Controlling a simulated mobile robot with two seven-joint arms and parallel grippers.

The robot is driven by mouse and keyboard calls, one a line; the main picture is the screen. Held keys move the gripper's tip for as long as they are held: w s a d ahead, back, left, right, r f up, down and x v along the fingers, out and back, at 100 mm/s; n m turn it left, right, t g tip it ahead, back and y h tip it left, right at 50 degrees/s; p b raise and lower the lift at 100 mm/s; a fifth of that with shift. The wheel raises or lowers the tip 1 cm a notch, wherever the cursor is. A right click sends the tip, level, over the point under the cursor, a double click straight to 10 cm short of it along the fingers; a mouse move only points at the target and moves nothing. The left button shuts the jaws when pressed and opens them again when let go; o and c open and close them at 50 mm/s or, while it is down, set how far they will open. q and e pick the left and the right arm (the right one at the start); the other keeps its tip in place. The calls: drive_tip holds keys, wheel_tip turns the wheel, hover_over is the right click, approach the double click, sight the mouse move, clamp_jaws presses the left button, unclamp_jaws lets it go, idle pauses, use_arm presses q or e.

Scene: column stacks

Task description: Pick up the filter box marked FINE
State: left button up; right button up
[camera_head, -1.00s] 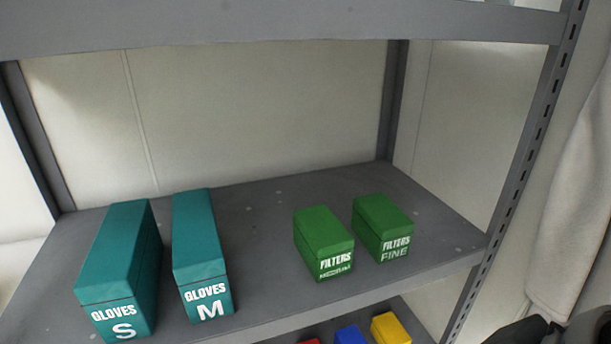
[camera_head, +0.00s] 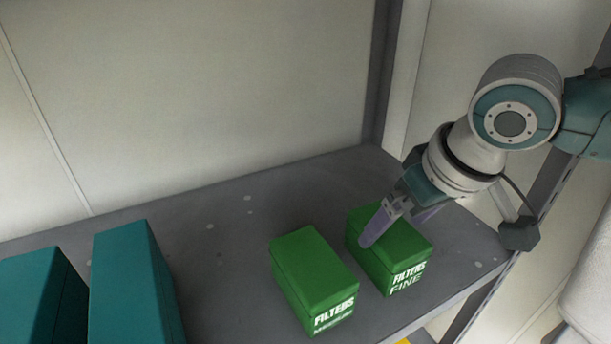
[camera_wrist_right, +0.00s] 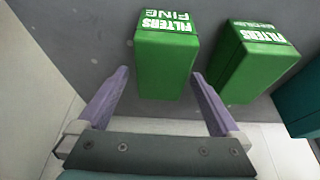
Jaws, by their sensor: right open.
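The green box marked FILTERS FINE (camera_head: 403,245) stands upright on the grey shelf, to the right of a like green box marked FILTERS MEDIUM (camera_head: 312,270). My right gripper (camera_head: 398,226) is open above the FINE box, one purple finger showing in front of its left part and the other partly hidden. In the right wrist view the FINE box (camera_wrist_right: 166,66) lies between the two spread fingers (camera_wrist_right: 160,78), with gaps on both sides. The MEDIUM box (camera_wrist_right: 247,68) is just outside the finger on the right. My left gripper is not in view.
Two teal boxes (camera_head: 130,285) stand at the left of the shelf (camera_head: 225,245). A grey shelf post (camera_head: 381,80) rises behind the FINE box, and my right arm comes in from the right. Bare shelf lies behind the green boxes.

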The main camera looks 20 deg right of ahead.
sight(393, 231)
drive_tip(key=shift+b+x, duration=0.3)
drive_tip(key=shift+x, duration=1.75)
drive_tip(key=shift+s+a+f, duration=0.1)
drive_tip(key=shift+a+f, duration=0.05)
drive_tip(key=shift+f, duration=0.15)
drive_tip(key=c, duration=1.3)
drive_tip(key=shift+o, duration=0.2)
drive_tip(key=shift+r, duration=0.1)
drive_tip(key=shift+r, duration=0.15)
drive_tip(key=shift+v, duration=0.9)
drive_tip(key=s+d, duration=0.1)
drive_tip(key=s, duration=1.6)
drive_tip(key=shift+p, duration=0.4)
